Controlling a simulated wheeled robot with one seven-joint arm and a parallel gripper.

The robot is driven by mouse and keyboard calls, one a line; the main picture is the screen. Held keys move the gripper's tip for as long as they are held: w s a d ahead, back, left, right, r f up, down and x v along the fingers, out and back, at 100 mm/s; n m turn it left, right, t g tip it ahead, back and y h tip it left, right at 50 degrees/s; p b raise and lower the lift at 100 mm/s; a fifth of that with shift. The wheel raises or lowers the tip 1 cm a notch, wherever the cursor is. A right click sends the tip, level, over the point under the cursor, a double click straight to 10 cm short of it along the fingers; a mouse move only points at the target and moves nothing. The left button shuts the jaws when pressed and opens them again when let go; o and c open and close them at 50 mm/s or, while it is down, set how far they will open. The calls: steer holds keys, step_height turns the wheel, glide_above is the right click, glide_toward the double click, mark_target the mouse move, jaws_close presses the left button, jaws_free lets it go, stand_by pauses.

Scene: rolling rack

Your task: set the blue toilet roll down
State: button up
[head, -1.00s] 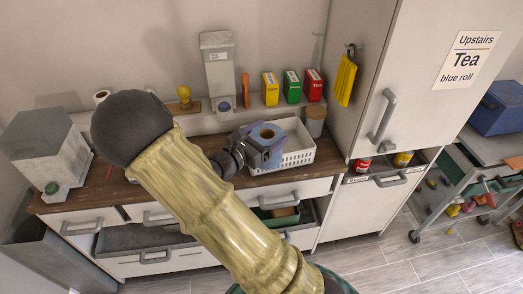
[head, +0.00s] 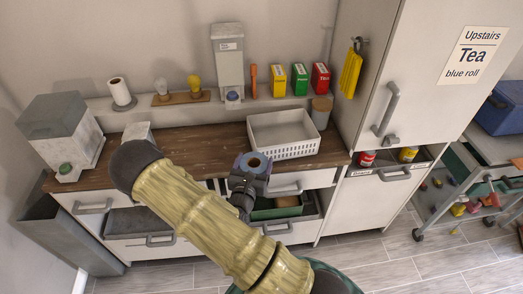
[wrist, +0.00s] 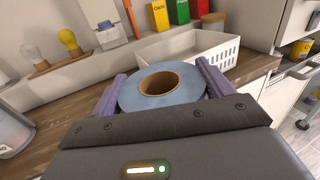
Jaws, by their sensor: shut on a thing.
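The blue toilet roll (head: 256,163) has a brown cardboard core, and its open end faces up. My gripper (head: 249,170) is shut on it, in front of the counter's front edge in the head view. In the wrist view the blue roll (wrist: 163,101) sits between the two purple fingers of my gripper (wrist: 162,92), one on each side. The wooden counter (head: 190,137) lies behind it. The roll's underside is hidden, so I cannot tell its height exactly.
An empty white basket (head: 283,148) stands on the counter behind and right of the roll. An open drawer (head: 290,222) with a green box is below. A back shelf holds a white roll (head: 118,92), bulbs and tea boxes (head: 300,80). The counter left of the basket is clear.

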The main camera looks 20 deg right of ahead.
steer(key=a+f+n+t+y, duration=0.1)
steer(key=a+f+n+y, duration=0.2)
steer(key=f+y, duration=0.2)
steer(key=s+a+f+n+t+y, duration=0.1)
steer(key=a+f+n+t+y, duration=0.1)
steer(key=f, duration=0.9)
steer(key=a+n+y, duration=0.1)
steer(key=n+y, duration=0.1)
steer(key=y, duration=0.1)
steer(key=shift+s+y, duration=0.25)
steer(key=shift+y, duration=0.05)
steer(key=shift+a+f, duration=0.1)
steer(key=shift+a, duration=0.05)
